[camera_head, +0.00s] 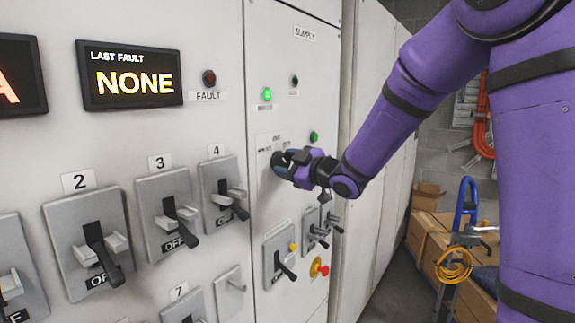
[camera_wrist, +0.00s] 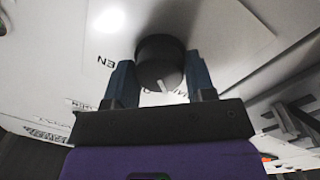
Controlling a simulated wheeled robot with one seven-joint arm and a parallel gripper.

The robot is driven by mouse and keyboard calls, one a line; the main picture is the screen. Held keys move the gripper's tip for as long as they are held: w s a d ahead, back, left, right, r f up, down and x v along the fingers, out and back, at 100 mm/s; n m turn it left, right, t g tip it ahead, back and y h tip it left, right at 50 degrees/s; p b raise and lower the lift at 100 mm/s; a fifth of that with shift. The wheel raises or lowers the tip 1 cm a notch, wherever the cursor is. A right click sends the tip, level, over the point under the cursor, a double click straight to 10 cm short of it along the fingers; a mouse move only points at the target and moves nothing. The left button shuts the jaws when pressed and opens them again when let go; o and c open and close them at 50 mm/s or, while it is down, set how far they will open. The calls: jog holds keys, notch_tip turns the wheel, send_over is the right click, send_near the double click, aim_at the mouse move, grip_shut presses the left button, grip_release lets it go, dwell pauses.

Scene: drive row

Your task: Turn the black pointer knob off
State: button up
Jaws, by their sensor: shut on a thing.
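The black pointer knob (camera_wrist: 160,62) sits on the pale cabinet panel in the wrist view, with a light pointer mark on its lower face. Partly hidden lettering shows on the panel around it. My gripper (camera_wrist: 160,80) has one finger on each side of the knob, shut on it. In the head view my gripper (camera_head: 281,163) is against the panel below the SUPPLY label (camera_head: 305,33) and hides most of the knob. The knob's exact setting cannot be told.
A lit green lamp (camera_head: 267,94) and a dark one are above the gripper. A green button (camera_head: 314,137) is close to its right. Lever switches (camera_head: 280,257) and a red-yellow button (camera_head: 319,267) are below. Numbered levers (camera_head: 170,218) stand left. Wooden crates (camera_head: 430,240) lie right.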

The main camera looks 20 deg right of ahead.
jog(key=m, duration=0.5)
jog(key=m+g, duration=0.1)
jog(key=m, duration=0.2)
jog(key=shift+m, duration=0.4)
dwell(0.4)
jog(key=o, duration=0.9)
